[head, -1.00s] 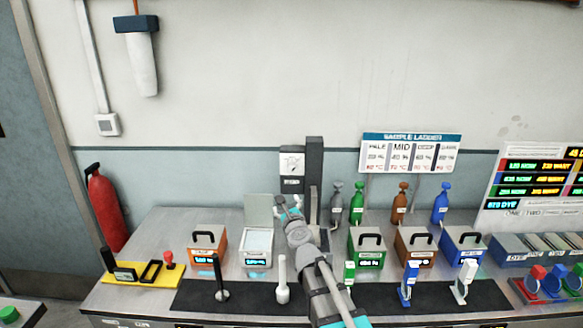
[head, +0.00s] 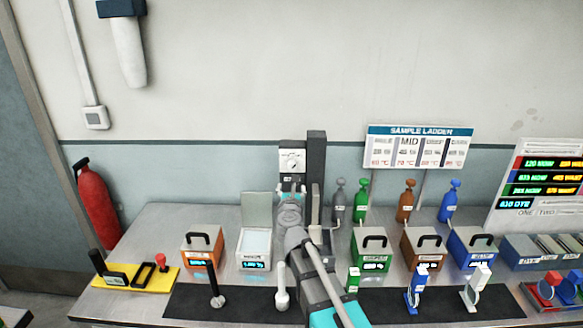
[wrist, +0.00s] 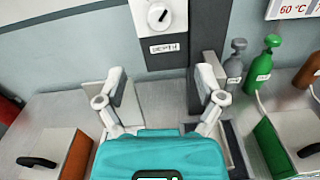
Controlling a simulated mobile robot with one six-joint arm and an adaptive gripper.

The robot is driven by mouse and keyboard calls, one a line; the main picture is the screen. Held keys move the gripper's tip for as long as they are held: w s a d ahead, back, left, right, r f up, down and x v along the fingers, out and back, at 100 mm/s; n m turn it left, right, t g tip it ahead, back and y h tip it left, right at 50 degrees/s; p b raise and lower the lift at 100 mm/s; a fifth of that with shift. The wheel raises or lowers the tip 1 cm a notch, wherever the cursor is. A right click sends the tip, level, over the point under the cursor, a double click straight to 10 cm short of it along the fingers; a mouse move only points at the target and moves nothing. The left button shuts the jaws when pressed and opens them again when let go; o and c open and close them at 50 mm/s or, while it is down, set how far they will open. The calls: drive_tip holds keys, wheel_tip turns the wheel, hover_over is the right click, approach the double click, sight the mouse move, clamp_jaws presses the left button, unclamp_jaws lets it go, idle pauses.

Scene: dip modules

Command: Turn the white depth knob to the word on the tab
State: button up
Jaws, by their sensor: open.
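The white depth knob (wrist: 159,17) is on a white plate on a dark upright panel, above a label reading "DEPTH". In the head view the knob (head: 291,161) shows on the dark column behind the bench. My gripper (wrist: 159,82) is open and empty, its two fingers spread wide below the knob and apart from it. In the head view my gripper (head: 291,187) is just below the knob plate. The words around the knob and on any tab are too small to read.
A tall dark post (head: 316,165) stands right beside the knob panel. Grey (head: 339,200) and green (head: 361,200) bottles stand to the right. An open-lidded white box (head: 254,245) and an orange box (head: 202,248) stand to the left.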

sight(292, 168)
drive_tip(key=shift+w, duration=0.1)
drive_tip(key=w, duration=1.3)
drive_tip(key=shift+w, duration=0.3)
drive_tip(key=c, duration=1.1)
